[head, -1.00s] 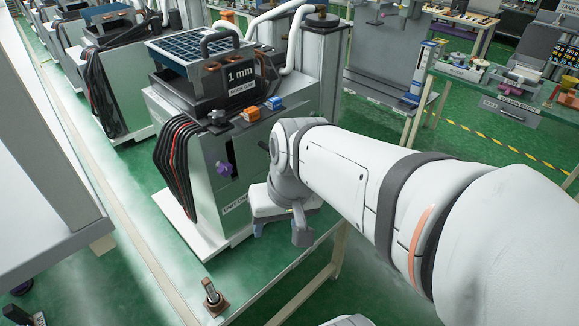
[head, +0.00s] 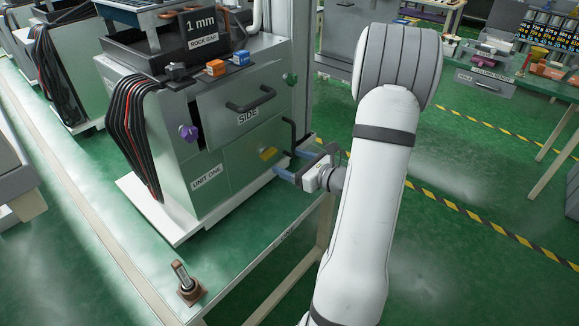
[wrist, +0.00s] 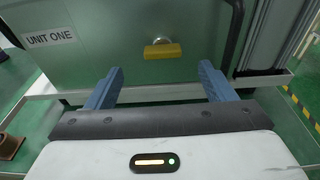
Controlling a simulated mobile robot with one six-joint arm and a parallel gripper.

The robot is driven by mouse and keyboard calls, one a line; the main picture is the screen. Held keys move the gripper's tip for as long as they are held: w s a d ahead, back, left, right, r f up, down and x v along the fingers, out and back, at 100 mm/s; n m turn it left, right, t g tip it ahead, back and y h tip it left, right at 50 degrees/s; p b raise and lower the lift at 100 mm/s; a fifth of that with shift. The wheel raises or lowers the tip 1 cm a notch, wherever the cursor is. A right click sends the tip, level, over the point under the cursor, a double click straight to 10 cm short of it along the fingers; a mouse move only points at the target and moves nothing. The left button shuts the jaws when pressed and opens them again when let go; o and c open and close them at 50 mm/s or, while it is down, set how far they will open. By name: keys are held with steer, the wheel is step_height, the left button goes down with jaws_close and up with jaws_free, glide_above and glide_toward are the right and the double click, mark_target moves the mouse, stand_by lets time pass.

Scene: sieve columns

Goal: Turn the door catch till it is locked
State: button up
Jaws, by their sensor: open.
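The yellow catch (head: 268,153) sits on the lower front panel of the machine labelled UNIT ONE (head: 207,178). In the wrist view the catch (wrist: 162,50) shows as a yellow bar lying level, with a pale round hub behind its top. My gripper (head: 281,162) is open and empty, with blue fingers pointing at the panel. In the wrist view the gripper (wrist: 160,85) has its fingers spread either side of the catch's line, lower in the picture than the catch and apart from it.
A black upright handle (head: 289,134) stands to the right of the catch. Above is a drawer marked SIDE (head: 247,117) with a black handle. A brown-based post (head: 186,283) stands at the front ledge.

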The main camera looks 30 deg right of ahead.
mark_target(272, 154)
steer(key=p+x, duration=0.1)
steer(key=x, duration=0.6)
steer(key=shift+w, duration=0.35)
steer(key=c, duration=1.1)
steer(key=o, duration=1.1)
